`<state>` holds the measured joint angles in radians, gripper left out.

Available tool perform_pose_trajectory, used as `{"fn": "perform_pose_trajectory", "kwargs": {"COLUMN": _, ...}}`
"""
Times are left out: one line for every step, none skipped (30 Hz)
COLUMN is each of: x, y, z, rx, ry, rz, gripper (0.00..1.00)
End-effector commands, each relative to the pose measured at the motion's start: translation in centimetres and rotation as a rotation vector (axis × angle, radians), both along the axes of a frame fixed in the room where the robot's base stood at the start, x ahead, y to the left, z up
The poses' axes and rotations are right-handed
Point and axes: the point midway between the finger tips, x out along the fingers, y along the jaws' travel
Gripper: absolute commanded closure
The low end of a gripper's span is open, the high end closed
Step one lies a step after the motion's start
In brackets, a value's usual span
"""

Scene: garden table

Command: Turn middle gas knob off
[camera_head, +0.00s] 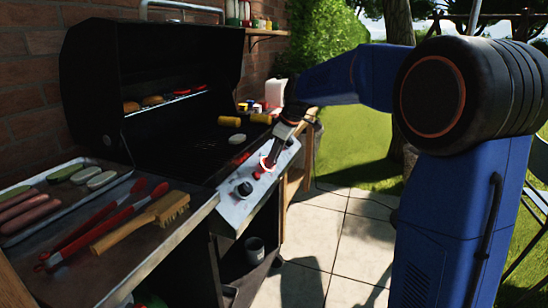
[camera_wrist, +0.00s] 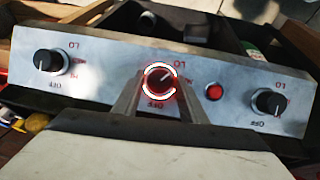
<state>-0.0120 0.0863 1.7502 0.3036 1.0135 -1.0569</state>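The middle gas knob (camera_wrist: 160,80) is dark, with a red and white glowing ring around it. Its white mark points up and right in the wrist view, towards the LO and MED side; the OFF label is below it. My gripper (camera_wrist: 161,82) has one finger on each side of this knob, with a narrow gap to be seen; firm contact cannot be made out. In the head view my gripper (camera_head: 270,158) is at the grill's front panel (camera_head: 233,208) and partly hides the knob.
Other knobs sit at the left (camera_wrist: 50,61) and right (camera_wrist: 269,102) of the wrist view. A red button (camera_wrist: 214,91) is close to the right finger. The open grill lid (camera_head: 150,70) stands behind; tongs (camera_head: 95,225) and a brush (camera_head: 145,218) lie on the side shelf.

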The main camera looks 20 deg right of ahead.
Motion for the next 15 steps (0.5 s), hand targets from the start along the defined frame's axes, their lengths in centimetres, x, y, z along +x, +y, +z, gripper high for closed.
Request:
{"fn": "perform_pose_trajectory", "kwargs": {"x": 0.0, "y": 0.0, "z": 0.01, "rx": 0.0, "ry": 0.0, "rz": 0.0, "gripper": 0.75}}
{"fn": "perform_pose_trajectory", "kwargs": {"x": 0.0, "y": -0.01, "z": 0.02, "rx": 0.0, "ry": 0.0, "rz": 0.0, "gripper": 0.82}}
{"fn": "perform_pose_trajectory", "kwargs": {"x": 0.0, "y": -0.01, "z": 0.02, "rx": 0.0, "ry": 0.0, "rz": 0.0, "gripper": 0.92}}
{"fn": "perform_pose_trajectory", "kwargs": {"x": 0.0, "y": -0.01, "z": 0.03, "rx": 0.0, "ry": 0.0, "rz": 0.0, "gripper": 0.92}}
{"fn": "perform_pose_trajectory", "kwargs": {"x": 0.01, "y": -0.02, "z": 0.03, "rx": 0.0, "ry": 0.0, "rz": 0.0, "gripper": 0.92}}
{"fn": "perform_pose_trajectory", "kwargs": {"x": 0.01, "y": -0.02, "z": 0.03, "rx": 0.0, "ry": 0.0, "rz": 0.0, "gripper": 0.92}}
{"fn": "perform_pose_trajectory", "kwargs": {"x": 0.0, "y": -0.02, "z": 0.04, "rx": 0.0, "ry": 0.0, "rz": -0.001, "gripper": 0.92}}
{"fn": "perform_pose_trajectory", "kwargs": {"x": 0.02, "y": -0.03, "z": 0.03, "rx": 0.001, "ry": 0.001, "rz": -0.002, "gripper": 0.92}}
{"fn": "perform_pose_trajectory", "kwargs": {"x": 0.02, "y": -0.03, "z": 0.03, "rx": 0.002, "ry": 0.002, "rz": -0.003, "gripper": 0.92}}
{"fn": "perform_pose_trajectory", "kwargs": {"x": 0.03, "y": -0.04, "z": 0.03, "rx": 0.004, "ry": 0.004, "rz": -0.005, "gripper": 0.92}}
{"fn": "perform_pose_trajectory", "kwargs": {"x": 0.04, "y": -0.04, "z": 0.03, "rx": 0.005, "ry": 0.006, "rz": -0.009, "gripper": 0.92}}
{"fn": "perform_pose_trajectory", "kwargs": {"x": 0.06, "y": -0.05, "z": 0.04, "rx": 0.008, "ry": 0.011, "rz": -0.015, "gripper": 0.92}}
{"fn": "perform_pose_trajectory", "kwargs": {"x": 0.08, "y": -0.07, "z": 0.04, "rx": 0.012, "ry": 0.016, "rz": -0.021, "gripper": 0.92}}
{"fn": "perform_pose_trajectory", "kwargs": {"x": 0.11, "y": -0.08, "z": 0.04, "rx": 0.015, "ry": 0.021, "rz": -0.028, "gripper": 0.92}}
{"fn": "perform_pose_trajectory", "kwargs": {"x": 0.13, "y": -0.1, "z": 0.06, "rx": 0.022, "ry": 0.03, "rz": -0.039, "gripper": 0.92}}
